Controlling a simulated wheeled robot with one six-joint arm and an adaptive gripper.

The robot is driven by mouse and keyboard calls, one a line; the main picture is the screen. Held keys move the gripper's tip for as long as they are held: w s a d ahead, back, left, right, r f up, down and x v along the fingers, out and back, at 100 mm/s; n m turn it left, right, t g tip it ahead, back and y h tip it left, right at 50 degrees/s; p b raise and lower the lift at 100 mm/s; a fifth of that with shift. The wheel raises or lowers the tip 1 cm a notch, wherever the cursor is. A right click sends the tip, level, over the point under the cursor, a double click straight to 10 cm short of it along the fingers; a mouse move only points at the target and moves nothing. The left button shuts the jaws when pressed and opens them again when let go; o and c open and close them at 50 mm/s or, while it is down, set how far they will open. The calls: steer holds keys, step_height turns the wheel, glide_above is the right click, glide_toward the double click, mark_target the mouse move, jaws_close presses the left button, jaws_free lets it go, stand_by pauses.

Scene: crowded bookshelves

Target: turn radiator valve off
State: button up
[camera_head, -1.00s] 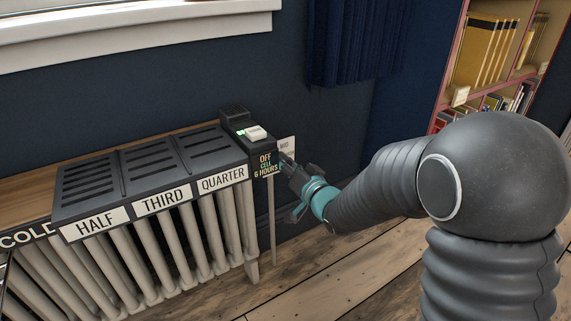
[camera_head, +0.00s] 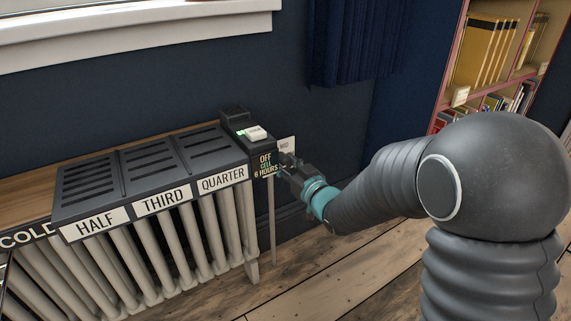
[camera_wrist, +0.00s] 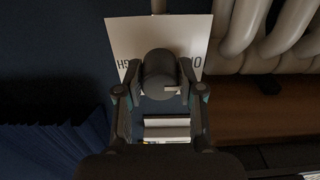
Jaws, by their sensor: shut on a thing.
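The radiator (camera_head: 215,235) stands along the wall at the left in the head view. The valve knob (camera_wrist: 159,72) shows in the wrist view as a dark round cylinder with a short pale mark on its face. A white plate (camera_wrist: 125,30) with partly covered dark lettering is behind it. My gripper (camera_wrist: 161,80) is shut on the knob, one finger on each side. In the head view my gripper (camera_head: 287,165) is at the radiator's right end, beside the black box (camera_head: 262,148) marked "OFF"; there it hides the knob.
Dark vented panels (camera_head: 150,170) labelled HALF, THIRD and QUARTER lie on the radiator. A thin pipe (camera_head: 272,220) runs down below the box. A blue curtain (camera_head: 360,40) and a bookshelf (camera_head: 490,60) are to the right. The wooden floor (camera_head: 330,275) is clear.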

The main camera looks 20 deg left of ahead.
stand_by(0.4)
steer(key=o, duration=1.1)
steer(key=shift+o, duration=0.2)
steer(key=v, duration=1.2)
